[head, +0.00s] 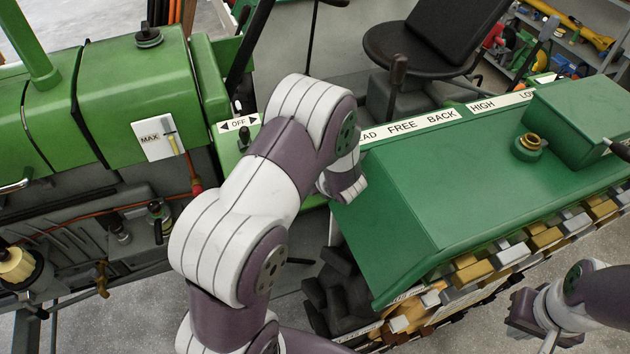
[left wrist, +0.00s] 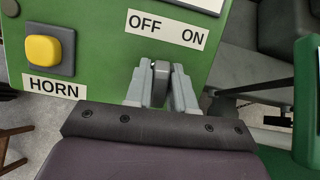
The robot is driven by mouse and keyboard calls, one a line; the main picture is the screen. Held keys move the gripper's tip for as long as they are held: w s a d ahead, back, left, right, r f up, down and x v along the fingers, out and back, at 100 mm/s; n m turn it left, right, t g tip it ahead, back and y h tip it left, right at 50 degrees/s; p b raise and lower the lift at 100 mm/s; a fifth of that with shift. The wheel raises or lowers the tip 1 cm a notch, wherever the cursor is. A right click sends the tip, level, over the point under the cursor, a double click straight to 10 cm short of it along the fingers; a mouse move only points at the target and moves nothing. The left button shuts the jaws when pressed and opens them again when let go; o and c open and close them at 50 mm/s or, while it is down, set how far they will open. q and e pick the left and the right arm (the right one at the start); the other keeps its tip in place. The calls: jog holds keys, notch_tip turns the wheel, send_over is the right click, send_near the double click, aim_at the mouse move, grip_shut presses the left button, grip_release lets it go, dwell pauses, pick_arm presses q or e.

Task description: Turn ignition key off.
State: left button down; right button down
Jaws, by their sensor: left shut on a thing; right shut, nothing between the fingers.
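In the left wrist view, the ignition key (left wrist: 160,78) is a dark grey upright piece on the green panel. It sits just below the white label (left wrist: 167,30) reading OFF and ON. My left gripper (left wrist: 161,90) is shut on the key, with one pale finger on each side. Which of the two words the key points at is hard to tell. In the head view my left arm hides its own gripper and the key. My right gripper (head: 547,342) is shut and empty at the lower right, over the floor and apart from the tractor.
A yellow HORN button (left wrist: 43,49) is left of the key. In the head view, a small lever stands below the OFF label (head: 238,124). The green fender (head: 430,190), a lever (head: 397,72) and the black seat (head: 410,48) lie to the right.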

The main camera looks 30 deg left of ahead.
pick_arm(q)
jog(key=shift+s+n+g+y+b, duration=0.15)
jog(key=shift+n+g+b, duration=0.2)
jog(key=shift+n+b, duration=0.55)
jog(key=shift+w+n+g+y+b, duration=0.15)
jog(key=shift+n+g+b, duration=0.2)
jog(key=shift+n, duration=1.05)
jog(key=shift+s, duration=0.1)
jog(key=c, duration=1.1)
grip_release()
jog(key=b+v, duration=0.1)
jog(key=v, duration=1.1)
jog(key=shift+d+r+b, duration=0.2)
jog(key=shift+r+b, duration=0.05)
jog(key=shift+b, duration=0.1)
